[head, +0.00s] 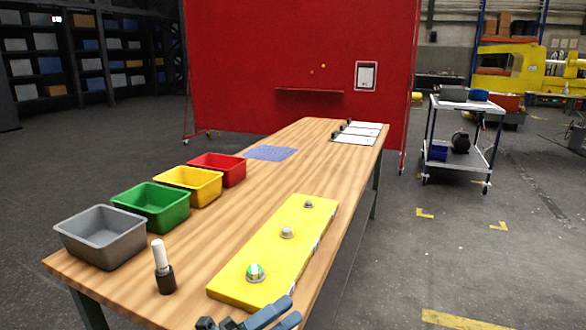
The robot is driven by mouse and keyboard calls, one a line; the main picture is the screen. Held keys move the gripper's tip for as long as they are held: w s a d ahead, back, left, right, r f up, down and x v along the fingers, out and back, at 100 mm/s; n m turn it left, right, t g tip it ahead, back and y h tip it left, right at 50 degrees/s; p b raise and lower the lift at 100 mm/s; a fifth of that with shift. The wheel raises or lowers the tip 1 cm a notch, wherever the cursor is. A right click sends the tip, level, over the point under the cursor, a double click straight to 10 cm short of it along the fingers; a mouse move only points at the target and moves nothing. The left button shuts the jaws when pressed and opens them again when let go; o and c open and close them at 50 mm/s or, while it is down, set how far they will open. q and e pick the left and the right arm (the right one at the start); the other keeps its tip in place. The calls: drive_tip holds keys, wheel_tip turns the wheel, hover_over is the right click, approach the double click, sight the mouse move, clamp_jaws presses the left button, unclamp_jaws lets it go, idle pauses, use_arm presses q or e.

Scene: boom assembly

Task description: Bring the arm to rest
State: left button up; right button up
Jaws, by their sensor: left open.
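My left gripper (284,312) shows at the bottom edge of the head view, by the near end of the yellow board (272,255). Its blue-grey fingers are apart and I see nothing between them. The rest of this arm is mostly cut off by the frame. The board lies on the wooden table (150,262) and carries several round fittings in a row. The nearest fitting (255,271) has a green and white top. My right gripper is not in view.
Grey (103,245), green (152,216), yellow (190,193) and red (218,175) bins line the table's left side. A white-topped dark cylinder (163,272) stands near the front. A blue mat (270,153) and white sheets (358,134) lie farther back. A cart (465,106) stands right.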

use_arm(q)
drive_tip(key=s+a+f+n+y, duration=0.4)
drive_tip(key=f+n+y, duration=0.1)
drive_tip(key=f+n, duration=0.3)
drive_tip(key=s+a+f+n+y+p, duration=0.1)
drive_tip(key=s+a+f+n+y, duration=0.3)
drive_tip(key=f+n, duration=0.4)
drive_tip(key=s+a+f+n+y+p, duration=0.1)
drive_tip(key=s+a+f+n+y, duration=0.3)
drive_tip(key=n, duration=0.9)
wheel_tip(320, 180, down, 4)
drive_tip(key=s+y, duration=0.1)
drive_tip(key=y, duration=0.2)
drive_tip(key=shift+s+a+y, duration=0.2)
drive_tip(key=shift+s+y, duration=0.05)
drive_tip(key=shift+y, duration=0.05)
drive_tip(key=shift+r, duration=0.1)
